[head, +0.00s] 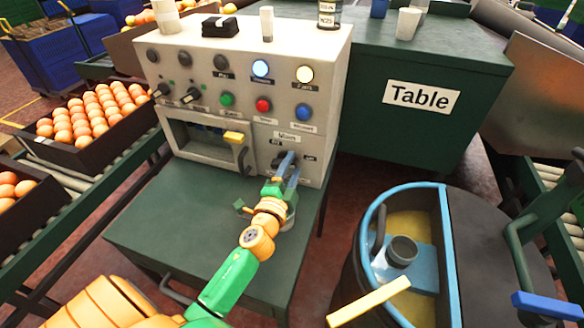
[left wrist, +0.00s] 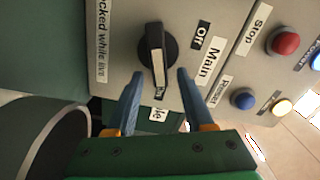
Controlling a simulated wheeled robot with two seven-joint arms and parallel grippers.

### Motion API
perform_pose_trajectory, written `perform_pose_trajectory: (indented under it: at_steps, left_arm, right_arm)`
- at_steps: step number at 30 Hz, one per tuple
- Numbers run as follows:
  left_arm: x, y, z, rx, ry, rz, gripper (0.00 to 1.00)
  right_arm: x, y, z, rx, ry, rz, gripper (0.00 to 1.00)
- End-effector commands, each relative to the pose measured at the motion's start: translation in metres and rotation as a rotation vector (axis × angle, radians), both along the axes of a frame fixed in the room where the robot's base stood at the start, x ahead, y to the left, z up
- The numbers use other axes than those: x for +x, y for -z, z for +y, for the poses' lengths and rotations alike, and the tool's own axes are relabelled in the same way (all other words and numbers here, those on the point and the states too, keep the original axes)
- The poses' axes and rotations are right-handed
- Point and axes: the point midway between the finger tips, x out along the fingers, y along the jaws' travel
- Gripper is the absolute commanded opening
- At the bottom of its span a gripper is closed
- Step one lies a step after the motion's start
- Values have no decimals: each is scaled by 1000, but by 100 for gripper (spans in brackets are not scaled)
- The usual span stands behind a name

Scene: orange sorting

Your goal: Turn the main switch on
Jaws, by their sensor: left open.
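The main switch is a round black knob with a pale bar across it (left wrist: 157,55), on the grey control panel (head: 200,70). In the left wrist view the Off label (left wrist: 199,35) and the Main label (left wrist: 211,58) are beside it; a small label near the bar's lower end is partly hidden. My left gripper (head: 287,166) is at the panel's lower right. In the left wrist view its two blue fingers (left wrist: 160,73) are open, one on each side of the knob's lower part. I cannot tell whether they touch it. In the head view the fingers partly cover the knob.
Crates of oranges (head: 85,130) are on the left. A green table (head: 440,60) stands behind, and a round drum (head: 370,250) at lower right.

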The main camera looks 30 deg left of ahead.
Motion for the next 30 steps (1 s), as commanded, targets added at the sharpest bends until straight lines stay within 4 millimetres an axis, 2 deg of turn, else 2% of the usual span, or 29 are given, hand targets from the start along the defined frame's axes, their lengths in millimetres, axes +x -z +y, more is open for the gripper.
perform_pose_trajectory:
  at_steps: [2,9,12,26,30]
  left_arm:
    - [-7,1,-2,-1,1,2,52]
    - [-55,3,-13,-1,0,2,52]
    - [-66,1,-16,0,-1,1,52]
    - [-69,-2,-16,0,0,0,52]
    - [-68,-30,-16,0,0,0,52]
  right_arm:
    - [0,0,0,0,0,0,0]
    - [0,5,0,0,0,0,0]
    - [0,6,0,0,0,0,0]
    - [0,4,0,-1,0,0,0]
    - [0,-24,-1,-1,0,0,0]
